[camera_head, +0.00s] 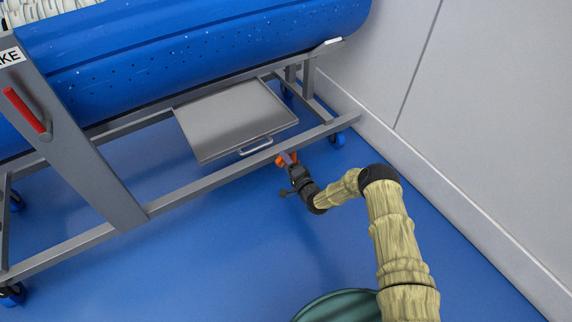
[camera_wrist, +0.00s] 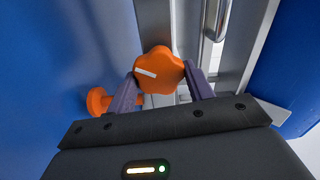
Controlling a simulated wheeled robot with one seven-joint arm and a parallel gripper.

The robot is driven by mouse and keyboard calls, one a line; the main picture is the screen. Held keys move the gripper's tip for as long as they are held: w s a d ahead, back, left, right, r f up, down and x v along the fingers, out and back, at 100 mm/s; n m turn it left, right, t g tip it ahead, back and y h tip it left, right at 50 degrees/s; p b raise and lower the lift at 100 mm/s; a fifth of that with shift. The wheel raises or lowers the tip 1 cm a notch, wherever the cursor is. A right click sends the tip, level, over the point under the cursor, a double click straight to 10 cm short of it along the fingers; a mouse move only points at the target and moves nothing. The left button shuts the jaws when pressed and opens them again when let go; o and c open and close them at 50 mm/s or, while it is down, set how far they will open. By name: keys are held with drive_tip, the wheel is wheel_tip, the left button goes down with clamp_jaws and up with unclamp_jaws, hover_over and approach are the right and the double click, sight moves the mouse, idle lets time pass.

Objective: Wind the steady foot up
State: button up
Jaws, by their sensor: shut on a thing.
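An orange lobed knob (camera_wrist: 160,72) with a white mark sits between the two fingers of my gripper (camera_wrist: 162,88) in the wrist view. The gripper is shut on this knob. A second orange part (camera_wrist: 100,101) shows just left of the fingers. In the head view, my gripper (camera_head: 287,160) is at the lower frame rail of the carrier, right of the tray handle, with orange (camera_head: 281,161) showing at its tip. The steady foot itself cannot be made out; the gripper and rail hide what is below the knob.
A blue perforated tub (camera_head: 200,55) lies on a grey wheeled frame (camera_head: 190,190). A metal tray (camera_head: 235,120) with a handle (camera_head: 256,146) hangs under it. A red lever (camera_head: 24,110) is on the left upright. A wall (camera_head: 480,120) stands at right.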

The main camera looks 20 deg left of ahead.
drive_tip(key=shift+f+m, duration=0.1)
drive_tip(key=shift+m, duration=0.3)
drive_tip(key=o, duration=1)
drive_tip(key=shift+d, duration=0.1)
drive_tip(key=shift+p+v, duration=4.15)
drive_tip(key=shift+v, duration=4.55)
